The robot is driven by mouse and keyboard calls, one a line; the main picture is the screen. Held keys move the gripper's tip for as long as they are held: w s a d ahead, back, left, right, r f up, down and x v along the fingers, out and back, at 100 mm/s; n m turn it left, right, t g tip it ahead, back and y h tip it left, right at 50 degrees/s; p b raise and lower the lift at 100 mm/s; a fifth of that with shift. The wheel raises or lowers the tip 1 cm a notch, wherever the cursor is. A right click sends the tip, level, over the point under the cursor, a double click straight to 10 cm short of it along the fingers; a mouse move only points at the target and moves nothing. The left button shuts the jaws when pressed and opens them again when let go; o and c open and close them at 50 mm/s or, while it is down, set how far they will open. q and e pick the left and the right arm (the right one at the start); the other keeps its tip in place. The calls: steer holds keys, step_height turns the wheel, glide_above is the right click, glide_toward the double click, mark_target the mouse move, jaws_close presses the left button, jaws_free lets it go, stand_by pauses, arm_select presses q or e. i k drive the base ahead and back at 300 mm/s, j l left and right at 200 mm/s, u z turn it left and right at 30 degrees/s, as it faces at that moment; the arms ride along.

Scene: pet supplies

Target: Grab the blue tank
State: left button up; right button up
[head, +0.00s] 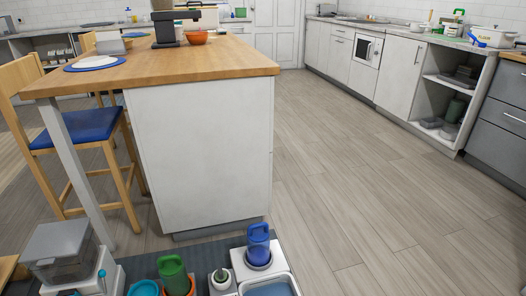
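A blue tank (258,243) with a loop handle on top stands upright at the bottom centre of the head view. Neither of my grippers shows in the head view.
A grey lidded container (60,250) on a white base stands at the lower left. A white-rimmed blue tray (268,287) lies near the blue tank's base. The island (205,152) and a blue-seated chair (84,127) stand behind. The floor (370,210) to the right is clear.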

mark_target(258, 235)
steer(key=i+l+z, duration=0.25)
steer(key=l+z, duration=0.2)
steer(key=i+l+z, duration=0.3)
steer(key=z, duration=0.2)
steer(key=i+l+z, duration=0.25)
steer(key=z, duration=0.2)
steer(key=i+l+u, duration=0.15)
steer(key=i, duration=0.3)
steer(key=i+l+u, duration=0.1)
steer(key=i, duration=0.35)
steer(key=i+l+u, duration=0.15)
steer(key=i+l, duration=0.2)
steer(key=i+u, duration=0.2)
steer(key=u, duration=0.2)
steer(key=i+u, duration=0.15)
steer(key=u, duration=0.25)
steer(key=i+l+u, duration=0.1)
steer(key=u, duration=0.3)
steer(key=i+l+u, duration=0.15)
steer(key=u, duration=0.25)
steer(key=i+l+u, duration=0.15)
steer(key=u, duration=0.35)
steer(key=i+l+u, duration=0.2)
steer(key=u, duration=0.25)
steer(key=i+l+u, duration=0.2)
steer(key=u, duration=0.3)
steer(key=l, duration=0.1)
